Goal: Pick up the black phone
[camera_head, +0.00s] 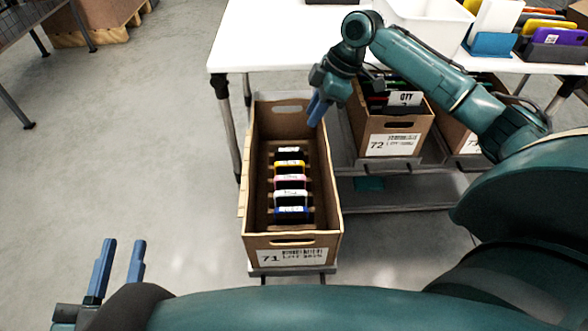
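Carton 71 (291,240) is an open brown box at the centre, tilted toward me, holding a row of several phones. The phone at the far end of the row looks black (289,154), with a white label on its top edge. My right gripper (317,112), with blue fingers, hangs by the carton's right wall near its far end, apart from the phones. Its fingers overlap in this view, so the gap is unclear. My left gripper (121,262) is at the lower left, open and empty, with its fingers pointing up, well away from the carton.
Yellow, pink, white and blue-edged phones (291,198) sit nearer in the row. Carton 72 (393,143) stands to the right under the white table (300,40). Bins and coloured items fill the table's right side. The floor (130,150) at left is clear.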

